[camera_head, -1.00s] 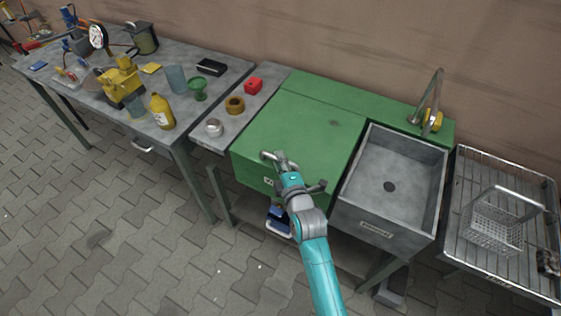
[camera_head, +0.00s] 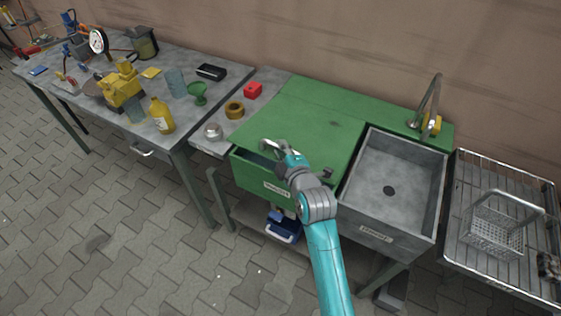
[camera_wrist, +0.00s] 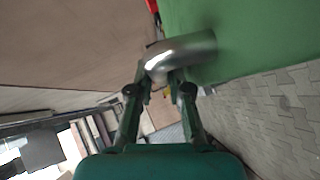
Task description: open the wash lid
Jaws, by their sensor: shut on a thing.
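The green wash lid (camera_head: 308,124) is slightly raised at its front edge, with a dark gap showing above the green wash box (camera_head: 250,171). A metal bar handle (camera_head: 272,146) sits at the lid's front left. My gripper (camera_head: 284,154) is at this handle, its arm reaching up from below. In the wrist view the curved shiny handle (camera_wrist: 180,54) runs between the fingertips of my gripper (camera_wrist: 162,76), which is shut on it. The green lid surface (camera_wrist: 250,35) fills the upper right there. The inside of the box is mostly hidden.
A grey sink (camera_head: 388,188) with a tap (camera_head: 431,100) adjoins the box on the right. A wire basket (camera_head: 494,233) stands on a rack further right. A red block (camera_head: 253,90), a brown ring (camera_head: 235,109) and a metal jar (camera_head: 213,131) stand left of the lid.

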